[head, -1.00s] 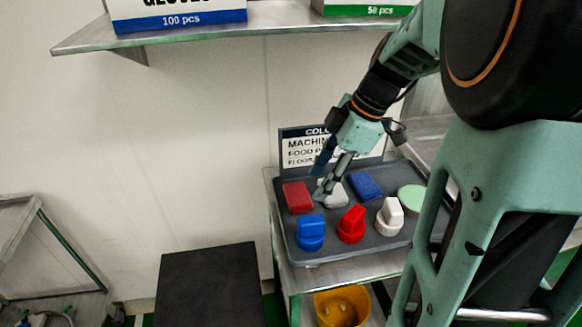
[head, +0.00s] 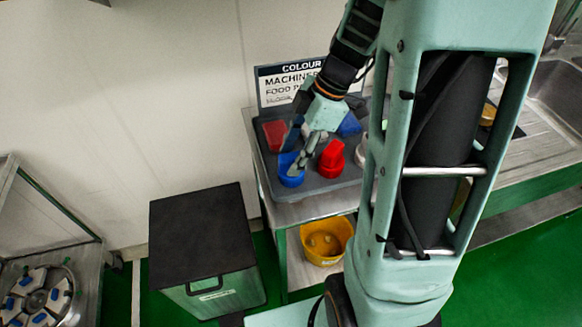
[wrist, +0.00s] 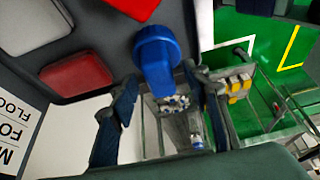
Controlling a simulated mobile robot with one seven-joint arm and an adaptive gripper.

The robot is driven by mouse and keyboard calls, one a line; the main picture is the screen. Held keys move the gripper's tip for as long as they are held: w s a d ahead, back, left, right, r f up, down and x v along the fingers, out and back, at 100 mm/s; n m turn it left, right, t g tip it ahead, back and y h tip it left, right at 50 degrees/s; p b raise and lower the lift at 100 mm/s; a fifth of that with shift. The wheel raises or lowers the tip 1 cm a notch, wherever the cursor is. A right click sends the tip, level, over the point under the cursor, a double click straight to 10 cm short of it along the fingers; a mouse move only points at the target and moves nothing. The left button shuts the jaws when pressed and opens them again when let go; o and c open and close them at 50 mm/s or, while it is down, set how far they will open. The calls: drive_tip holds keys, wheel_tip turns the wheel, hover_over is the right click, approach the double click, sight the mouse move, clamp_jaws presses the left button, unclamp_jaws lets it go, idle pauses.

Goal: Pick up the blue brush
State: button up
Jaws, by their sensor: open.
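The blue brush (head: 290,171), a round head with an upright grip, stands at the front left of the grey tray (head: 330,191). It also shows in the wrist view (wrist: 156,57), at the far end of the gap between my fingers. My gripper (head: 293,157) is open and reaches down at the brush; its fingers partly cover it in the head view.
A red brush (head: 331,158) stands right of the blue one, with a white one (head: 361,152) partly hidden by my arm. Red (head: 274,135) and blue (head: 349,125) pads lie behind. A colour sign (head: 285,85) stands at the back. A black-topped bin (head: 200,230) is left of the table.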

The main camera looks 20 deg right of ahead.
drive_tip(key=shift+a+f, duration=0.2)
drive_tip(key=shift+f, duration=0.3)
clamp_jaws()
drive_tip(key=shift+r, duration=0.15)
